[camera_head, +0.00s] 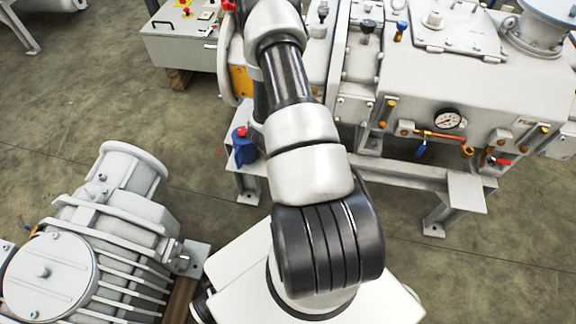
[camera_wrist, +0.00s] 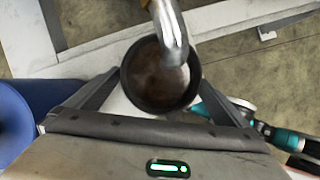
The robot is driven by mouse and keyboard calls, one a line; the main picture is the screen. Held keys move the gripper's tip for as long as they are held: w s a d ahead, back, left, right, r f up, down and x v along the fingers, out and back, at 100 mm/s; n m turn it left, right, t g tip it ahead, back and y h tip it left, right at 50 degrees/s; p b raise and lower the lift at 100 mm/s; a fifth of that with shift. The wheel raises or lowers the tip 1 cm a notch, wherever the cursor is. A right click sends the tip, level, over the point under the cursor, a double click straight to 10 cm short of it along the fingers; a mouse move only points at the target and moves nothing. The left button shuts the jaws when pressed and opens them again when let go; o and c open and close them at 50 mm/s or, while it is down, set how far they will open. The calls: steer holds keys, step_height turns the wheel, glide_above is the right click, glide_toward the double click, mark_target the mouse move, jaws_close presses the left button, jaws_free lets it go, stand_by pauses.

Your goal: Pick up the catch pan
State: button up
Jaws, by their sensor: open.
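The catch pan (camera_wrist: 148,76) looks like a round, dark-rimmed vessel with a brownish inside in the wrist view. A curved metal pipe (camera_wrist: 171,30) reaches over it from the top and covers part of its far rim. My gripper (camera_wrist: 159,88) is open, with one finger on the left and one on the right of the pan's near half. I cannot tell whether the fingers touch its wall. In the head view my arm blocks the sight of the gripper, and I cannot make out the pan there.
The white machine (camera_head: 470,85) with a pressure gauge (camera_head: 447,119) stands at upper right on a grey frame (camera_head: 466,193). A finned motor-like unit (camera_head: 120,230) sits at lower left. A blue rounded object (camera_wrist: 14,118) and a teal object (camera_wrist: 288,138) flank the gripper.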

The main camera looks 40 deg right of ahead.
steer(key=c, duration=1.3)
steer(key=shift+r, duration=0.1)
steer(key=shift+c, duration=0.2)
steer(key=shift+r, duration=0.2)
